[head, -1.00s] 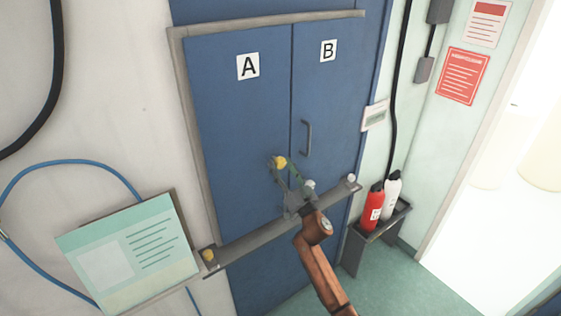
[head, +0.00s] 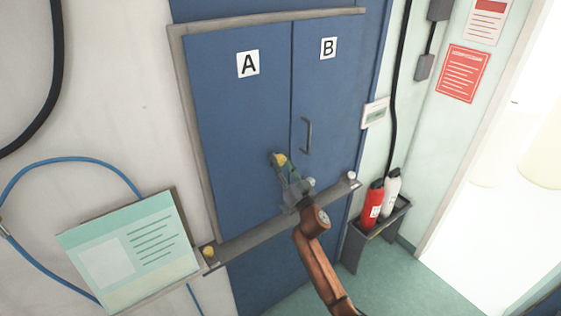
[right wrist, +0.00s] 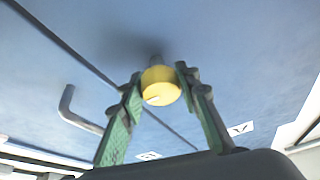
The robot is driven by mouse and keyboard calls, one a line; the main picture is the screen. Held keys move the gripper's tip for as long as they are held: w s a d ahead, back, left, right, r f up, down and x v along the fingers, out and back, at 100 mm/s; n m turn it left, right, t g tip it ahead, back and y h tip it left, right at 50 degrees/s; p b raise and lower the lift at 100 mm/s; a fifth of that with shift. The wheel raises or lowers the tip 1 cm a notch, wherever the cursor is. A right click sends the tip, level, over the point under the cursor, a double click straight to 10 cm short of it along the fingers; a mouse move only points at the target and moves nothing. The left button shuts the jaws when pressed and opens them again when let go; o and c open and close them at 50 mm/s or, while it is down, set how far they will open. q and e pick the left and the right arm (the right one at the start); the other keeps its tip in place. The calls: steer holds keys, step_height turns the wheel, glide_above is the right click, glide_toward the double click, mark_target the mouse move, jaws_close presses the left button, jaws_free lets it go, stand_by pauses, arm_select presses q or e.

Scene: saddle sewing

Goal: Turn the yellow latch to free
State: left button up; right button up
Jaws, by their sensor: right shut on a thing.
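The yellow latch (head: 280,159) is a round knob on blue door A (head: 235,130), left of the seam between the doors. In the right wrist view the knob (right wrist: 160,87) sits on a short dark stem against the blue panel. My right gripper (head: 279,158) reaches up to it from below and is shut on it. Its two green-padded fingers (right wrist: 158,80) lie on either side of the knob. My left gripper is not in view.
A grey bar (head: 250,240) crosses the doors below the latch. Door B's handle (head: 307,135) is to the right of the latch. A red bottle (head: 372,206) and a white one (head: 391,192) stand on a shelf at right. A teal panel (head: 130,250) is at lower left.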

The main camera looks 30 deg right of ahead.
steer(key=shift+d, duration=0.15)
steer(key=shift+c, duration=0.4)
steer(key=shift+n+y, duration=0.4)
steer(key=shift+n, duration=0.2)
steer(key=n+y+b, duration=0.1)
steer(key=n+y, duration=0.1)
steer(key=n, duration=0.2)
steer(key=n+y, duration=0.2)
steer(key=n, duration=0.2)
steer(key=n+g+y+b, duration=0.1)
steer(key=n+y, duration=0.1)
steer(key=n, duration=0.2)
steer(key=n+g+y, duration=0.1)
steer(key=n, duration=0.2)
steer(key=n+g+y, duration=0.1)
steer(key=n, duration=0.2)
steer(key=n+g, duration=0.2)
steer(key=n, duration=0.2)
steer(key=shift+n, duration=0.3)
